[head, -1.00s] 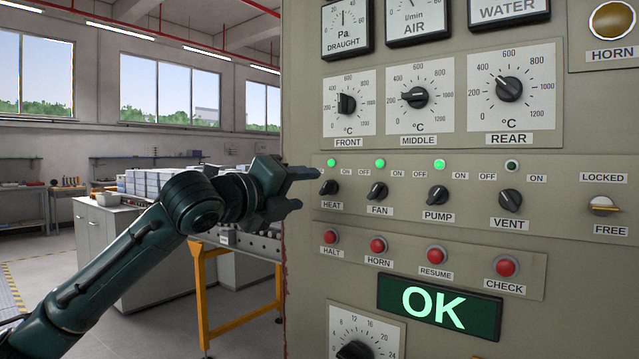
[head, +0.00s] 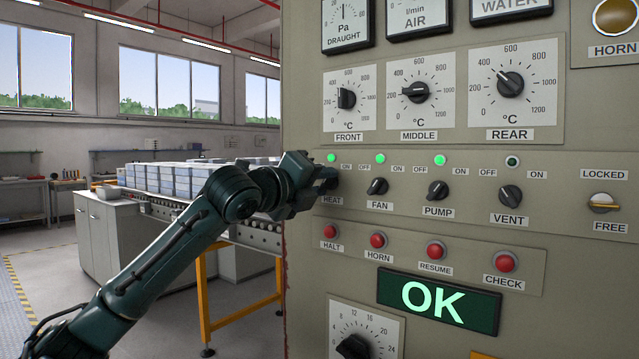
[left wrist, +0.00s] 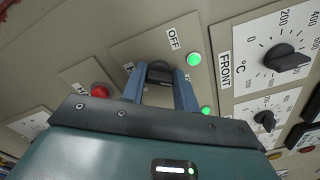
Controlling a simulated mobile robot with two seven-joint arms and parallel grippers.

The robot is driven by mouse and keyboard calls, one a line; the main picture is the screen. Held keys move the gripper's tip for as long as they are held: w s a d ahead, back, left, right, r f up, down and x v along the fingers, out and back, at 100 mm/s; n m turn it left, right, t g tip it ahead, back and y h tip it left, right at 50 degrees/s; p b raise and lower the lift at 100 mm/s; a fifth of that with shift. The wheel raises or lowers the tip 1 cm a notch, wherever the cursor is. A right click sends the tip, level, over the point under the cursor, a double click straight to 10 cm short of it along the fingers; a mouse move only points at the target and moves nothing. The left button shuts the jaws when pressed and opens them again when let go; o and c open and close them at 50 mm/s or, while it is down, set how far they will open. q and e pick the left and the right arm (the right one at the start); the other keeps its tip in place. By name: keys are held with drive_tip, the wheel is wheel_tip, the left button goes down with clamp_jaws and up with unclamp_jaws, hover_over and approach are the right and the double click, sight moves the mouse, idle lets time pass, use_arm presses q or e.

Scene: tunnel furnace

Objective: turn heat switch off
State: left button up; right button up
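The heat switch (head: 332,181) is a small black knob at the left end of the switch row. Its green lamp (head: 331,158) above is lit. My left gripper (head: 325,188) is at this knob and hides most of it in the head view. In the left wrist view the black knob (left wrist: 160,72) sits between the two blue fingers (left wrist: 160,88), which close in on both its sides. An OFF label (left wrist: 173,39) and the lit lamp (left wrist: 193,59) show beside it. The knob's exact pointing is hard to tell. My right gripper is not in view.
Fan (head: 377,187), pump (head: 438,191) and vent (head: 510,197) knobs continue the row. Red buttons, including HALT (head: 330,231), sit just below, and the front dial (head: 347,98) above. A roller conveyor (head: 255,235) with grey blocks stands left of the panel.

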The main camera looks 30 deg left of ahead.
use_arm(q)
drive_tip(key=c, duration=0.5)
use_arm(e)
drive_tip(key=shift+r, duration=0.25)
